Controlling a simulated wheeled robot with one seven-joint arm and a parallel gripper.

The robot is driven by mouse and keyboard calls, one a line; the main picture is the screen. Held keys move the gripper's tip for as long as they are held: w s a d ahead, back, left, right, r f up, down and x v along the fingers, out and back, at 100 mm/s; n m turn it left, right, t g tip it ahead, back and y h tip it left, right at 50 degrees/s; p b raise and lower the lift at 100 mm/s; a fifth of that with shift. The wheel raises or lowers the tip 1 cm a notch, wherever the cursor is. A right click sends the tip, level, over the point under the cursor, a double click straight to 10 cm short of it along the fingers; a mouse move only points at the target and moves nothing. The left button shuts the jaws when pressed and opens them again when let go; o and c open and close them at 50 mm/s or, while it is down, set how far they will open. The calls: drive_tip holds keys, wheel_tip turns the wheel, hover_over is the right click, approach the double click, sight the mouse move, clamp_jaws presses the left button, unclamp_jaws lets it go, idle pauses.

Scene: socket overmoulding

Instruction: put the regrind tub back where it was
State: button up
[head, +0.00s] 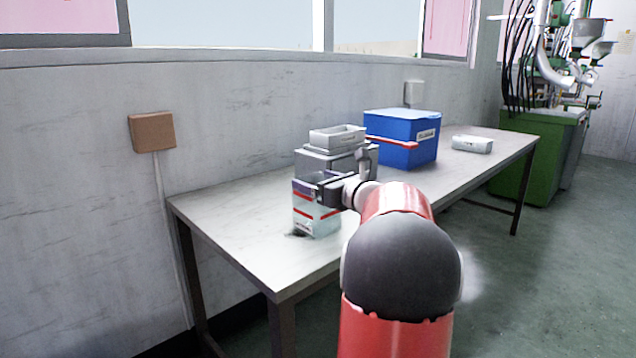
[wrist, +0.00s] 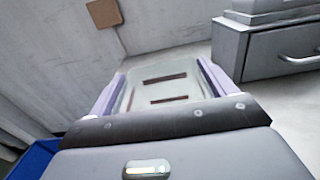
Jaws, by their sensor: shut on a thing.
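The tub, a pale see-through container with red stripes (head: 304,214), is at the near left part of the table. My gripper (head: 326,190) is shut on its upper part from the right. In the wrist view the tub (wrist: 165,82) fills the space in front of the dark gripper bar, with pale purple strips along both its sides. The tub looks upright. A small dark shadow shows at its foot, and I cannot tell whether its base touches the table (head: 240,225).
A blue box (head: 415,138) and a white container (head: 472,145) stand farther right. The table's left end is clear. A brown wall box (head: 152,132) hangs behind.

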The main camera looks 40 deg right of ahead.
drive_tip(key=o, duration=1.5)
drive_tip(key=shift+s, duration=0.1)
drive_tip(key=s, duration=0.8)
drive_tip(key=s+d, duration=0.1)
drive_tip(key=s, duration=0.2)
drive_tip(key=shift+s+b, duration=0.4)
